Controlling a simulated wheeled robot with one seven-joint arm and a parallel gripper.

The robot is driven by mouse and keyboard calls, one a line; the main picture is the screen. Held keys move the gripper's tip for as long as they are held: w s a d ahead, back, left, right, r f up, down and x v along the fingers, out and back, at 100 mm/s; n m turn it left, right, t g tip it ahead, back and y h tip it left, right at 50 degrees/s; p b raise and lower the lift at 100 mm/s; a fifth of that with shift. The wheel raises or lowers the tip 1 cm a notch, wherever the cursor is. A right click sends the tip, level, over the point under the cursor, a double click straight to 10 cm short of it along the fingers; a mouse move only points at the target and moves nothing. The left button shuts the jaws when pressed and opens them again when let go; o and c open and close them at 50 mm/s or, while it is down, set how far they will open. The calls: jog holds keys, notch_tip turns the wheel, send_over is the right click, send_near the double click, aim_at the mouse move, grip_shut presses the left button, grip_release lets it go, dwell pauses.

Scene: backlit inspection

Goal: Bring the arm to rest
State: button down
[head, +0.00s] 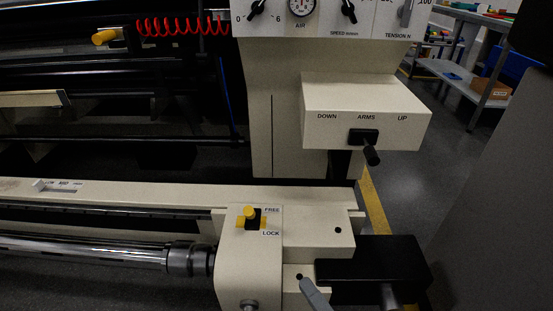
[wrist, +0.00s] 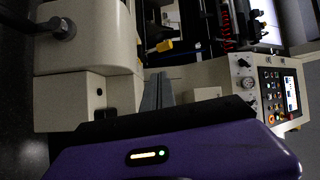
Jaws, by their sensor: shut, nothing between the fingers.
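My gripper (wrist: 158,92) shows in the wrist view, with a purple body and narrow grey fingers that are shut with nothing between them. Its fingers point towards the cream machine (wrist: 103,62), and I see no clear contact with it. In the head view I cannot make out my gripper with certainty. There the machine carries a box marked DOWN, ARMS, UP (head: 365,105) with a black lever (head: 369,152). Below it is a yellow knob (head: 250,216) beside the words FREE and LOCK.
A steel roller (head: 90,248) lies at the lower left of the head view. A red coiled hose (head: 180,27) hangs at the top. A black block (head: 370,262) juts out at lower right. A bench (head: 462,75) stands beyond open floor (head: 410,190). The wrist view shows a control panel (wrist: 279,94).

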jog(key=s+d+n+t+h, duration=0.1)
jog(key=s+d+n+h, duration=0.4)
jog(key=s+d+h, duration=0.35)
jog(key=s+d+n+g, duration=0.1)
jog(key=s+d+n, duration=0.15)
jog(key=s, duration=0.65)
jog(key=s+d+n+g, duration=0.1)
jog(key=s+d+n, duration=0.15)
jog(key=s, duration=0.55)
notch_tip(320, 180, up, 34)
jog(key=p, duration=3.3)
jog(key=shift+s+f+h+p, duration=0.15)
jog(key=shift+s+h+p, duration=0.15)
jog(key=shift+h, duration=0.15)
jog(key=shift+a, duration=0.15)
